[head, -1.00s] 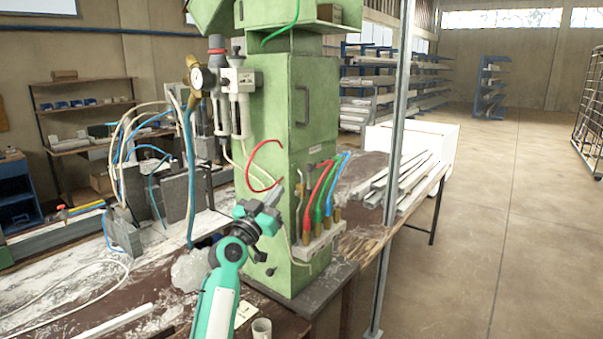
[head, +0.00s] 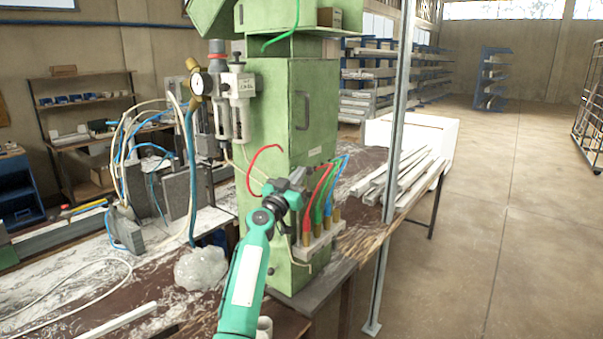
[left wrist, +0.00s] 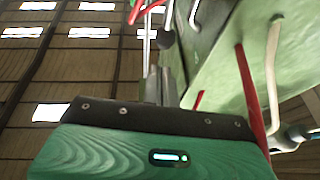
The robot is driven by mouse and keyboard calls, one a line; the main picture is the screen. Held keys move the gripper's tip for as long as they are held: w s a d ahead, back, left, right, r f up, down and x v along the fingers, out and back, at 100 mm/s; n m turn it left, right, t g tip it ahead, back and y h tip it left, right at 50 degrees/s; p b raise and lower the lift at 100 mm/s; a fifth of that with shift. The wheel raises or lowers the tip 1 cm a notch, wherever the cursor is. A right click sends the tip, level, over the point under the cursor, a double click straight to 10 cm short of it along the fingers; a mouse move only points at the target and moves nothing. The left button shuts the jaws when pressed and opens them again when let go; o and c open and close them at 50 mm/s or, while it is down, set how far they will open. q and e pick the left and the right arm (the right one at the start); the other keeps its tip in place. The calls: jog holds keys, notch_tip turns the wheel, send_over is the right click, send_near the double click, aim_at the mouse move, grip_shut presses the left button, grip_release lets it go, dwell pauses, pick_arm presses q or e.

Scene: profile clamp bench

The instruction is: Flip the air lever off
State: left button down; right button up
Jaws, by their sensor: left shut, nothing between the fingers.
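My left gripper (head: 297,177) is in front of the green cabinet, beside the row of air hoses. In the left wrist view its fingers (left wrist: 160,78) are together with nothing between them. A dark rounded knob (left wrist: 165,39) shows just beyond the fingertips; it may be the end of the air lever, but I cannot tell whether they touch. In the head view my gripper and wrist cover that spot, so I cannot make out the lever or its position. The valve block (head: 318,243) with red, green and blue hoses sits low on the cabinet. My right gripper is not in view.
The green cabinet (head: 312,90) stands on the bench. A pressure gauge (head: 201,83) and filter units are on its left side. A loose red hose (head: 262,157) curves near my wrist. A metal post (head: 398,120) and pale profiles (head: 405,175) are to the right.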

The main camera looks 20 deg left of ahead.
aim_at(309, 183)
pick_arm(q)
jog(key=shift+w+d+f, duration=0.1)
jog(key=shift+w+f, duration=0.1)
jog(key=shift+w, duration=0.3)
jog(key=shift+w+d+f, duration=0.1)
jog(key=shift+w+f, duration=0.05)
jog(key=shift+w, duration=0.3)
jog(key=shift+w+b, duration=0.2)
jog(key=shift+b, duration=0.6)
jog(key=shift+w+r+b, duration=0.1)
jog(key=shift+b, duration=0.25)
